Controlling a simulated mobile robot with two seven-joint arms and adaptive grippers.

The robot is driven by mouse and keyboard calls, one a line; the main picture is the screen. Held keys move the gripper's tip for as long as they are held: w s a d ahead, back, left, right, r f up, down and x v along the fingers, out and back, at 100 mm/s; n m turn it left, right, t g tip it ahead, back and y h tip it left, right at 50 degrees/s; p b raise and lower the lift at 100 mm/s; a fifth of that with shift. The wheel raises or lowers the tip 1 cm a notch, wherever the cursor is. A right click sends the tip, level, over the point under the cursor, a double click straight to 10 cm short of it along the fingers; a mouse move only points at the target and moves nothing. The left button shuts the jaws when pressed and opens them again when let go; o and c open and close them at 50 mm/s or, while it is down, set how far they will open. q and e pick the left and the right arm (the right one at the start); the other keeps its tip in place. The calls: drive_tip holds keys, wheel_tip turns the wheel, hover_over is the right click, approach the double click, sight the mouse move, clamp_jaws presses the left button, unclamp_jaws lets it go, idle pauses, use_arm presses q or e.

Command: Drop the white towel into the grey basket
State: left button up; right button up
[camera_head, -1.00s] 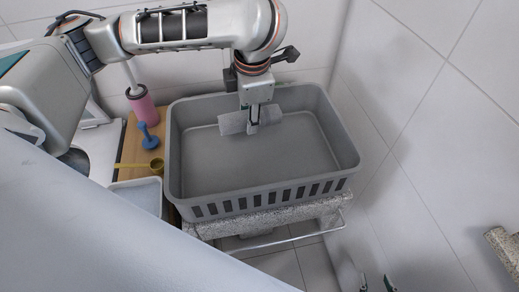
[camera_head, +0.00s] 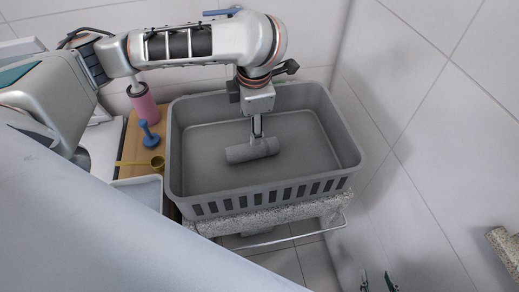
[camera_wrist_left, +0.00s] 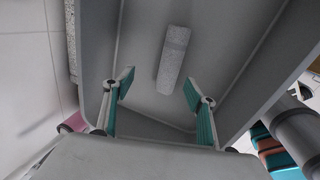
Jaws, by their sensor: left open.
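The white towel, a rolled light-grey cylinder (camera_head: 252,150), is inside the grey basket (camera_head: 258,200), below my left gripper. I cannot tell for sure whether it rests on the floor. My left gripper (camera_head: 257,128) points down into the basket. In the left wrist view my left gripper (camera_wrist_left: 158,90) has its fingers wide apart with nothing between them, and the towel (camera_wrist_left: 172,60) shows beyond the tips, apart from them. My right gripper (camera_head: 377,282) shows only as two separated fingertips at the bottom edge.
The basket stands on a speckled stone ledge (camera_head: 270,215) by tiled walls. To its left are a pink bottle (camera_head: 143,106), a blue plunger-like item (camera_head: 149,136), a yellow scoop (camera_head: 155,164) and a pale tray (camera_head: 143,194). A metal rail (camera_head: 290,237) runs along the front.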

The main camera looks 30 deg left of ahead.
use_arm(q)
drive_tip(key=v, duration=1.2)
idle(0.4)
drive_tip(key=shift+s, duration=0.1)
